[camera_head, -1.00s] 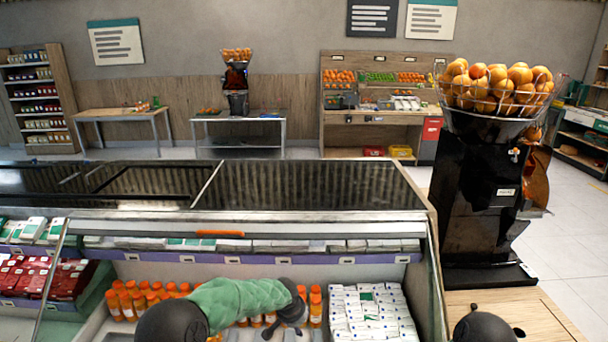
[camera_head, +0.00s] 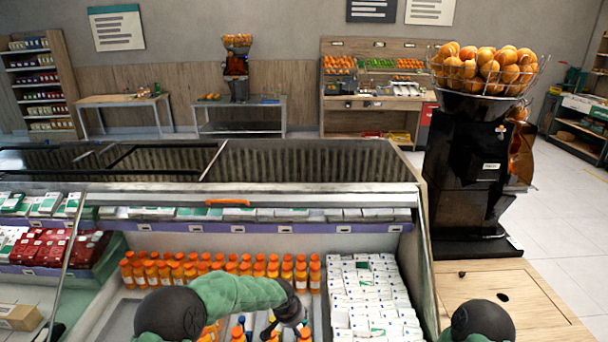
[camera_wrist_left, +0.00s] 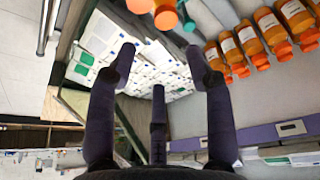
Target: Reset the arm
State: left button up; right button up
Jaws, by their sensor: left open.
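My left arm, with a green sleeve, reaches in from the lower left over the open chilled display case (camera_head: 300,197). My left gripper (camera_head: 287,326) shows dark and small at its end, above the orange bottles (camera_head: 150,271). In the left wrist view its dark fingers (camera_wrist_left: 160,62) are spread, with nothing between them. White boxes (camera_wrist_left: 112,45) lie beyond the fingers there, and orange bottles (camera_wrist_left: 272,30) stand to the right. My right gripper is out of the picture; only a dark rounded part of my right arm shows at the bottom right.
White packages (camera_head: 365,295) fill the bin right of the bottles. A black juicer (camera_head: 468,180) with a wire basket of oranges (camera_head: 487,70) stands at the right on a wooden counter (camera_head: 520,295). The case's rails and walls surround my left gripper.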

pick_arm(q)
jog(key=s+a+f+n+g+b, duration=0.1)
jog(key=s+a+f+n+b, duration=0.1)
jog(key=s+f, duration=0.6)
jog(key=s+a+f+n+g+h+b, duration=0.1)
jog(key=s+a+f+n+b, duration=0.1)
jog(key=s+f, duration=0.7)
jog(key=s+a+f+n+g+b, duration=0.1)
jog(key=s+f+b, duration=0.4)
jog(key=s, duration=1.3)
notch_tip(320, 180, down, 4)
jog(key=shift+a+r+n+h, duration=0.1)
jog(key=shift+a+n+h, duration=0.3)
jog(key=shift+a+n, duration=0.65)
jog(key=shift+s+a+m, duration=0.1)
jog(key=shift+a+m, duration=0.05)
jog(key=shift+m, duration=0.1)
